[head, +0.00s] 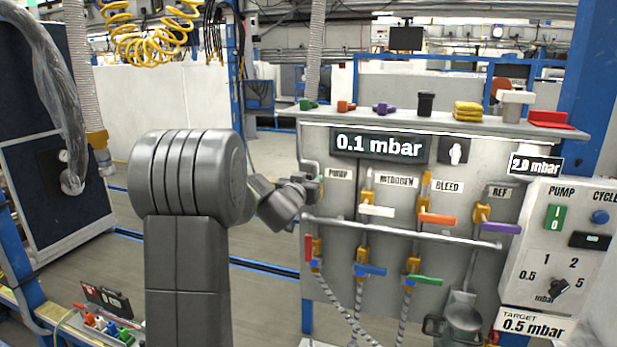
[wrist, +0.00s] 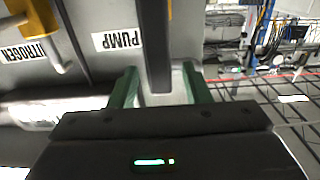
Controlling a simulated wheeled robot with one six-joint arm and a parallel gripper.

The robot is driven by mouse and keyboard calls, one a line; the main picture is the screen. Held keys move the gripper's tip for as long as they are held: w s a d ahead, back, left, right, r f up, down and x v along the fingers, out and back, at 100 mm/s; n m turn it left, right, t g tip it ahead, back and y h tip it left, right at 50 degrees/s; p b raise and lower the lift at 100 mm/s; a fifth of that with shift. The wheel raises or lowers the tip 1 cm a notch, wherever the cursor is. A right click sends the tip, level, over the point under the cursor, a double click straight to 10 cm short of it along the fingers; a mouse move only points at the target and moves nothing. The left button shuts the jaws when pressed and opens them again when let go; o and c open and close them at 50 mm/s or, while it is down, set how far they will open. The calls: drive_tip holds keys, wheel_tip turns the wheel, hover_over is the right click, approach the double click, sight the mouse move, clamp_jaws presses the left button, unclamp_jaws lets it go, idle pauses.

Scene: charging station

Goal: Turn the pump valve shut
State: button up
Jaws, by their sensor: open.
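The valve panel carries a PUMP label (head: 339,173), which shows upside down in the wrist view (wrist: 118,39). My gripper (head: 316,180) is at the panel's left edge, beside that label. In the wrist view my gripper (wrist: 160,88) is open, with one green finger on each side. A dark grey bar (wrist: 158,45) runs down between the fingers; it looks like the pump valve's lever, and I cannot tell whether the fingers touch it. In the head view my gripper and arm hide the pump valve. The pressure display (head: 379,146) reads 0.1 mbar.
White (head: 377,211), orange (head: 437,219) and purple (head: 500,228) valve levers stand right of my gripper. A grey rail (head: 400,231) crosses below them. Red (head: 309,248), blue (head: 371,269) and green (head: 426,280) levers are lower. A control box (head: 560,250) is at right.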

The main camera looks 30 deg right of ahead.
drive_tip(key=shift+w+d, duration=0.2)
drive_tip(key=shift+d, duration=0.1)
drive_tip(key=shift+c, duration=0.4)
clamp_jaws()
